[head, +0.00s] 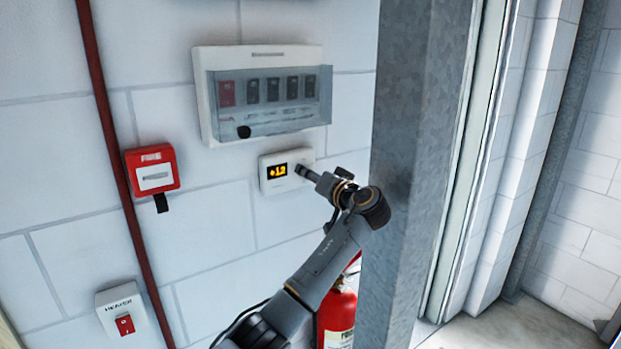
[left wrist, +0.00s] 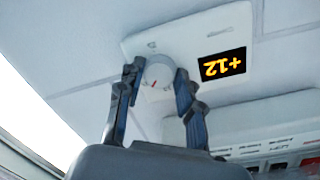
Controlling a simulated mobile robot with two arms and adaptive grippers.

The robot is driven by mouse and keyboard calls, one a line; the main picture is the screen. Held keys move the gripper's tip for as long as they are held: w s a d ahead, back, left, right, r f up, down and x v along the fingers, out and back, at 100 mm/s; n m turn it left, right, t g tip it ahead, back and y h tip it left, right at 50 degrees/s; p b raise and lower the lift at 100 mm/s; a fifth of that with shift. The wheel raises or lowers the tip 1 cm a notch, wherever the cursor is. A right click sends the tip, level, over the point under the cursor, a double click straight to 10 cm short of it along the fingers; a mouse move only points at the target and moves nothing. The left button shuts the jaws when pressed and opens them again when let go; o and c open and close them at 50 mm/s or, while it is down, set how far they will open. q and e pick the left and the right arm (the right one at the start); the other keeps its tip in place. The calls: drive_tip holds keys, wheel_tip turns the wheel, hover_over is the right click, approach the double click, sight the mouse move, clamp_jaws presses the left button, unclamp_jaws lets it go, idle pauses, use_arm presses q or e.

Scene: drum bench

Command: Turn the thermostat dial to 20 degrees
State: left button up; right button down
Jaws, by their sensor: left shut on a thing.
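The thermostat (head: 270,187) is a small white box on the block wall, with an orange display reading +12. In the left wrist view the thermostat (left wrist: 135,45) appears upside down, and its display (left wrist: 222,64) also reads +12. The dial (left wrist: 157,74) is a round white knob with a red mark, beside the display. My left gripper (head: 308,172) is at the thermostat's right part and hides the dial in the head view. In the left wrist view the gripper's fingers (left wrist: 158,82) are shut on the dial, one on each side. My right gripper is not in view.
A breaker box (head: 262,136) with a clear cover is just above the thermostat. A steel column (head: 405,150) stands close to the right of my left arm. A red fire alarm box (head: 151,169), a red pipe (head: 113,150), a heater switch (head: 122,308) and a fire extinguisher (head: 337,315) are nearby.

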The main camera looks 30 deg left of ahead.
use_arm(q)
drive_tip(key=shift+w+m+g+y+p, duration=0.15)
drive_tip(key=shift+m+g+p, duration=0.3)
drive_tip(key=shift+m+p, duration=1.9)
drive_tip(key=shift+m+g+y+p, duration=0.2)
drive_tip(key=shift+m+g, duration=0.25)
drive_tip(key=shift+m, duration=4)
drive_tip(key=o, duration=1.2)
drive_tip(key=shift+d, duration=0.1)
